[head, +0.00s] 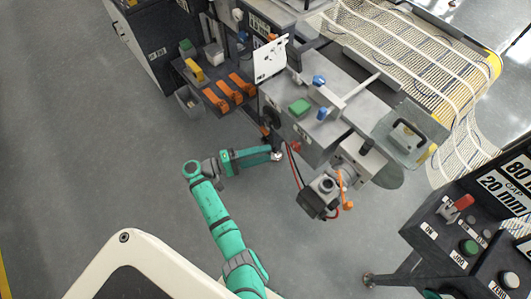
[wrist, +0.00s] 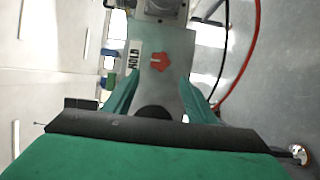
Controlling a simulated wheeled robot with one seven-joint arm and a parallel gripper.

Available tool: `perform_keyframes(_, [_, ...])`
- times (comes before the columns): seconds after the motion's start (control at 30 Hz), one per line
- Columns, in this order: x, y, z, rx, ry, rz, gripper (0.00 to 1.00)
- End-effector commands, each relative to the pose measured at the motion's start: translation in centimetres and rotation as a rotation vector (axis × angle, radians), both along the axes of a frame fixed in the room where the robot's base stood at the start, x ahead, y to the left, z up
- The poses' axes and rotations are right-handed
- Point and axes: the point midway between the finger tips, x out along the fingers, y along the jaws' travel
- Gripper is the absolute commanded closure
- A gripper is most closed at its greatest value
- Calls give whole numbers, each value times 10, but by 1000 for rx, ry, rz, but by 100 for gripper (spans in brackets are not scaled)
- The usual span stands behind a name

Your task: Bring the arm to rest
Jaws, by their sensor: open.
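My teal arm (head: 214,208) rises from the bottom of the head view and bends right at the elbow. It reaches toward the laminating machine, and the tip of my gripper (head: 268,153) is low beside the machine's near side, partly hard to make out there. In the wrist view my gripper (wrist: 158,98) has its two teal fingers spread apart, with nothing held between them. A grey machine plate (wrist: 172,88) with a red knob (wrist: 158,62) and a HOLD label shows beyond and between the fingers. I cannot tell whether the fingers touch it.
The machine's grey housing (head: 323,92) carries green and blue knobs. Red and black hoses (head: 293,168) hang close to the right of my gripper. A control panel (head: 480,240) stands at lower right. Grey floor (head: 110,165) to the left is clear.

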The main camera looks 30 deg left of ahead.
Motion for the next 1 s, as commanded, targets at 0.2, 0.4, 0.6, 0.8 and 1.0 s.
perform_keyframes(0.2, [0, 0, 0, 0, 0, 0, 48])
perform_keyframes(0.4, [0, -1, -1, 1, 2, 0, 48])
perform_keyframes(0.6, [-5, -25, -39, 46, 102, 32, 48])
perform_keyframes(0.8, [-30, -73, -119, 209, 306, 111, 48])
perform_keyframes(1.0, [-75, -108, -179, 431, 447, 183, 48])
